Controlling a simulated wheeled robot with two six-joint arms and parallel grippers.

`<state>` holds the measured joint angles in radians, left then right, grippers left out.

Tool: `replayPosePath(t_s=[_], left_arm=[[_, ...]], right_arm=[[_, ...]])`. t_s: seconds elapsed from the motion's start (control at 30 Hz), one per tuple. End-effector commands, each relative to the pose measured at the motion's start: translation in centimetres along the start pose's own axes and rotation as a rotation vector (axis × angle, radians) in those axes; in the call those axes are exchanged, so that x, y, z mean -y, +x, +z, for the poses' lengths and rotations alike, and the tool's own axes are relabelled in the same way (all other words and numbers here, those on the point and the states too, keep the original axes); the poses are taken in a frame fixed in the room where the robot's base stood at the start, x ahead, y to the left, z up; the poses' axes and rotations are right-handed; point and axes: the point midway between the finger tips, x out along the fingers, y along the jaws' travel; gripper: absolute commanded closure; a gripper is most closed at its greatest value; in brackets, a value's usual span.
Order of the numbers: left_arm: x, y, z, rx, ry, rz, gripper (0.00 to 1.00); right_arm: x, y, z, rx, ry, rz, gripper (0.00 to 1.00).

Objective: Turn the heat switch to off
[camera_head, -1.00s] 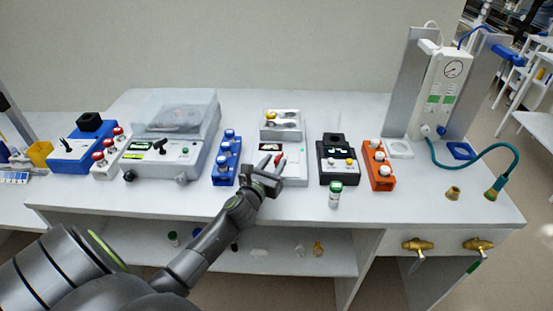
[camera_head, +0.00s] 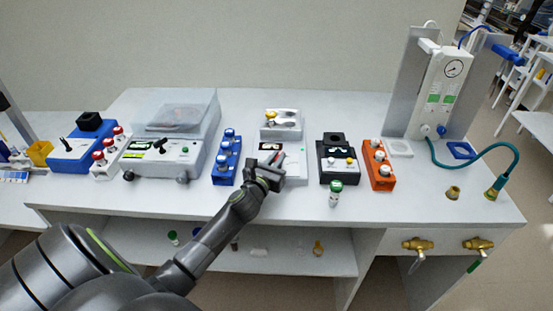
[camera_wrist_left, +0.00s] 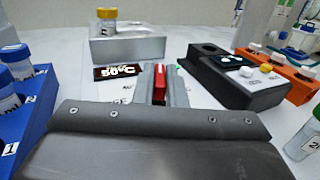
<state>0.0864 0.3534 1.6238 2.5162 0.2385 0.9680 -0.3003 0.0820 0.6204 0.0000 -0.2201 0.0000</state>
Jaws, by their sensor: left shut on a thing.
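The heat switch is a small red lever (camera_wrist_left: 160,78) on the white front panel of the heating block, seen in the left wrist view. My left gripper (camera_wrist_left: 160,88) is shut on it, with a finger on each side. In the head view the left gripper (camera_head: 276,160) is over this panel and mostly hides the switch. My right gripper is not in view.
A yellow-capped vial (camera_head: 270,117) stands in the silver block. A blue rack (camera_head: 226,172) is to the left. A black unit (camera_head: 326,168), an orange rack (camera_head: 372,180) and a green-capped vial (camera_head: 335,199) are to the right. The bench front is mostly clear.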

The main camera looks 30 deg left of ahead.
Motion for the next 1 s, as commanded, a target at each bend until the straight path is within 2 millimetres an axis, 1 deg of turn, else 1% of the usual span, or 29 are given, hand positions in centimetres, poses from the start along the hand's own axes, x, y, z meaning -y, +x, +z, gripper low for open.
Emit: replayPosePath(t_s=[0.17,0.37,0.8,1.0], left_arm=[[0.1,0.0,-0.2,0.001,-0.003,0.033,1.00],[0.4,0.0,-0.3,0.003,-0.006,0.138,1.00],[0.8,0.2,-0.3,0.002,-0.006,0.502,1.00],[1.0,0.3,-0.3,0.002,-0.004,0.639,1.00]], right_arm=[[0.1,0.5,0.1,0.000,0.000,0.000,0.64],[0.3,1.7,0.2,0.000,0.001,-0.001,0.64],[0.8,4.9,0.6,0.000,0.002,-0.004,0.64],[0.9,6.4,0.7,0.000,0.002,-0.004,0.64]])
